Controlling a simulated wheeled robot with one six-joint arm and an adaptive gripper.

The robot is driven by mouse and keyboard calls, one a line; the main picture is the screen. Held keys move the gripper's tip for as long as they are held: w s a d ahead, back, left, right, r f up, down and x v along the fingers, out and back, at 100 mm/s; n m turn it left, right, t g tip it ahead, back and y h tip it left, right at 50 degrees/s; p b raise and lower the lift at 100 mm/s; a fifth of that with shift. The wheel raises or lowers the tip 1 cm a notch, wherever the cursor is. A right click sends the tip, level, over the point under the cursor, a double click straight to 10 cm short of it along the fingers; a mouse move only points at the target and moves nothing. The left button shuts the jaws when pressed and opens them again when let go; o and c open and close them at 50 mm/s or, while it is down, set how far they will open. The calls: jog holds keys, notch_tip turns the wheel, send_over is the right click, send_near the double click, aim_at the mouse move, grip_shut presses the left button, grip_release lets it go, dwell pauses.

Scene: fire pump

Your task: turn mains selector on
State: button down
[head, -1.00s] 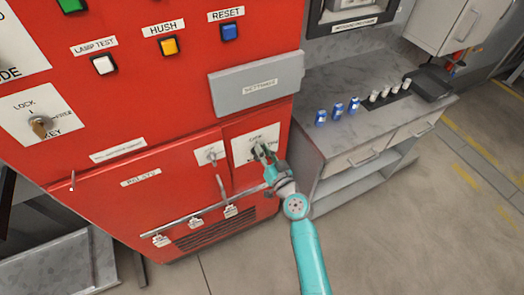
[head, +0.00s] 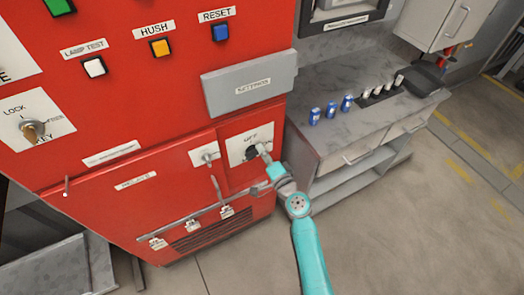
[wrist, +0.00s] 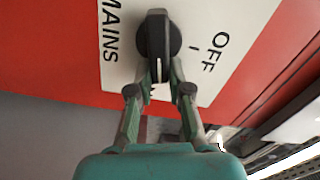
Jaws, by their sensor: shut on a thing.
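The mains selector is a black round knob with a raised bar grip (wrist: 157,36) on a white plate (wrist: 200,22) lettered MAINS and OFF. In the wrist view the bar runs nearly upright in the picture, with OFF and its tick mark to the right. My gripper (wrist: 158,74) has its two fingers closed on the lower end of the bar. In the head view the dark knob (head: 250,152) shows beside my gripper (head: 263,152), at the lower right of the red cabinet. The fingertips partly cover it. The rest of the plate's lettering is hidden or unreadable.
A smaller switch (head: 206,155) and a hanging lever (head: 216,188) sit left of the selector. A rail with tags (head: 190,222) runs below. A grey counter (head: 345,125) with several small cans stands to the right. The floor at front right is clear.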

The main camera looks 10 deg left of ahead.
jog(key=shift+f+m, duration=0.2)
jog(key=shift+m, duration=0.55)
jog(key=shift+f+m, duration=0.15)
jog(key=shift+m, duration=0.6)
jog(key=c, duration=1.1)
grip_release()
jog(key=shift+d, duration=0.1)
jog(key=v, duration=1.2)
jog(key=shift+f, duration=0.1)
